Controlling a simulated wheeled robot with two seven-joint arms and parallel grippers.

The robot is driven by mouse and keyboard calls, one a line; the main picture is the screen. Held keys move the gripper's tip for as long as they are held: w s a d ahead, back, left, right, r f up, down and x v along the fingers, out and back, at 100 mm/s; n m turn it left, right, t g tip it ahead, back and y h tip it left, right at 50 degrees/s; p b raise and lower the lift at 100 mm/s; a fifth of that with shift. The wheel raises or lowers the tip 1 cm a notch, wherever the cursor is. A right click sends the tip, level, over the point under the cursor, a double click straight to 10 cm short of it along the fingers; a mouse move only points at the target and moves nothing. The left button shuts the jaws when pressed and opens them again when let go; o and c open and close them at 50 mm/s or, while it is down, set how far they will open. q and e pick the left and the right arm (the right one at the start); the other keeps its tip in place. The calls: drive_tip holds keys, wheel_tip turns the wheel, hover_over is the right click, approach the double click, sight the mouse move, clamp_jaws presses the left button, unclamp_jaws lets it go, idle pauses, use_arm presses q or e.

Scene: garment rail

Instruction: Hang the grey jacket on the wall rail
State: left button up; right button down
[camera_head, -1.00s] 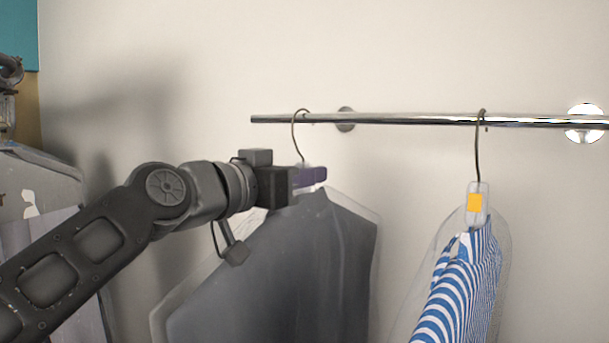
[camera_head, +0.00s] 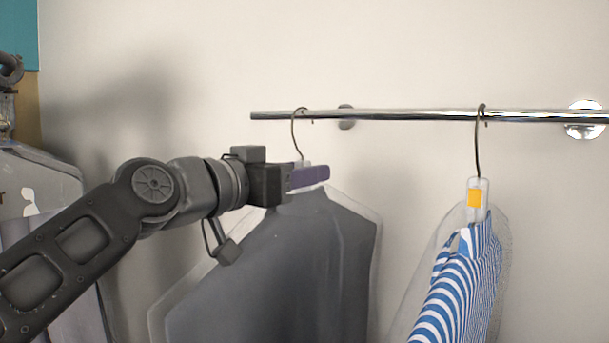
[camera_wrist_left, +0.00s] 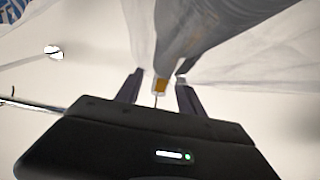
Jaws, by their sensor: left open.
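The grey jacket (camera_head: 285,270), in a clear cover, hangs from the wall rail (camera_head: 400,115). Its hook (camera_head: 295,132) loops over the rail near the rail's left end. My left gripper (camera_head: 312,176) is at the jacket's hanger neck, just below the hook. In the left wrist view my left gripper (camera_wrist_left: 157,90) is open, its two dark fingers apart on either side of the hanger neck with an orange tag (camera_wrist_left: 160,86). The grey jacket (camera_wrist_left: 190,30) spreads beyond the fingers there. My right gripper is not in view.
A blue-and-white striped shirt (camera_head: 460,285) in a clear cover hangs farther right on the rail, with a gap between it and the jacket. Another covered grey garment (camera_head: 40,180) is at the far left. The rail's wall mount (camera_head: 584,118) shows at right.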

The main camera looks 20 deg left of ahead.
use_arm(q)
drive_tip(key=b+v, duration=0.2)
drive_tip(key=v, duration=0.3)
drive_tip(key=shift+s+a, duration=0.1)
drive_tip(key=shift+s, duration=0.25)
drive_tip(key=shift+s+a+r, duration=0.1)
drive_tip(key=shift+s+a, duration=0.05)
drive_tip(key=shift+s, duration=0.3)
drive_tip(key=shift+o, duration=0.4)
drive_tip(key=shift+o, duration=0.6)
drive_tip(key=shift+b+v, duration=0.9)
drive_tip(key=shift+v, duration=1.6)
drive_tip(key=shift+b+v, duration=0.55)
drive_tip(key=shift+v, duration=3.45)
